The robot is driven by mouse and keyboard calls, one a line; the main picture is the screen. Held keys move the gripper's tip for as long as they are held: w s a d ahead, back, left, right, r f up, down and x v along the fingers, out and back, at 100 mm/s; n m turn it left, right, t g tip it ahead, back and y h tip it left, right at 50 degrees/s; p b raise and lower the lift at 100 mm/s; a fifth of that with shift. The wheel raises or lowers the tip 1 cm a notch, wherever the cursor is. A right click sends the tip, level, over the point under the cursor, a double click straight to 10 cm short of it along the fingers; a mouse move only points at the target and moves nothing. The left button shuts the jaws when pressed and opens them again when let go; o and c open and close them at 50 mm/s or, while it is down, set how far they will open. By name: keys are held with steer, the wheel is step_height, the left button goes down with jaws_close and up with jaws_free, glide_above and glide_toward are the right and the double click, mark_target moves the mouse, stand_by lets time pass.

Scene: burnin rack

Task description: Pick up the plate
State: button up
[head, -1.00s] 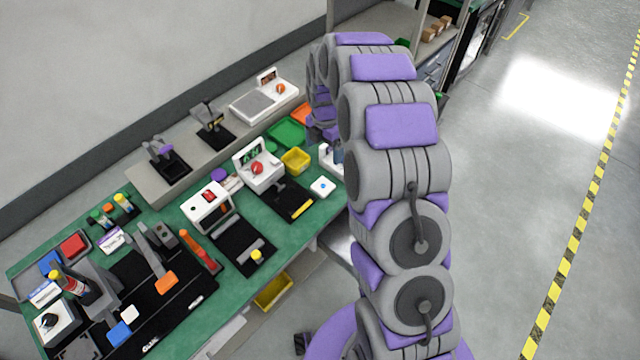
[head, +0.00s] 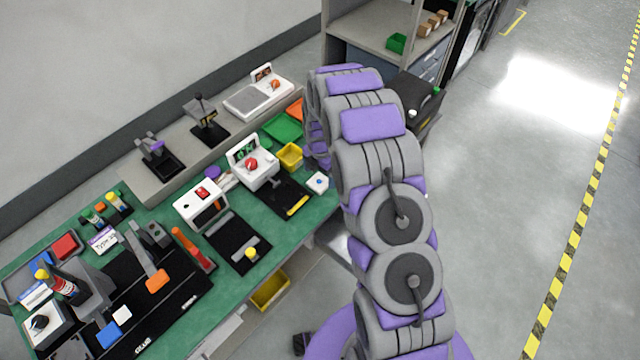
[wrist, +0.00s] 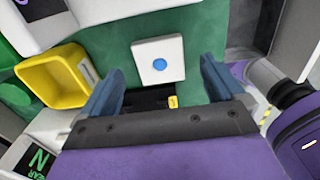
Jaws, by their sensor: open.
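A white square piece with a blue round centre (wrist: 146,73) lies on the green bench top in the wrist view. It also shows near the bench's right end in the head view (head: 317,182). No other thing is clearly a plate, though a flat green tray (head: 283,128) lies further back. My gripper (wrist: 161,66) is open, with its two blue-grey fingers apart. The white piece appears between and beyond the fingertips, and nothing is held. In the head view my gripper is hidden behind my arm.
A yellow bin (wrist: 52,78) is left of the fingers in the wrist view. In the head view, a white device with a red knob (head: 252,166) and a black mat (head: 279,194) stand nearby. A shelf with a green bin (head: 397,43) stands behind. Open floor lies right.

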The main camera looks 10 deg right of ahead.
mark_target(319, 182)
steer(key=f, duration=0.3)
steer(key=shift+a+f, duration=0.15)
steer(key=shift+a, duration=0.15)
steer(key=c, duration=1.1)
steer(key=shift+c, duration=0.2)
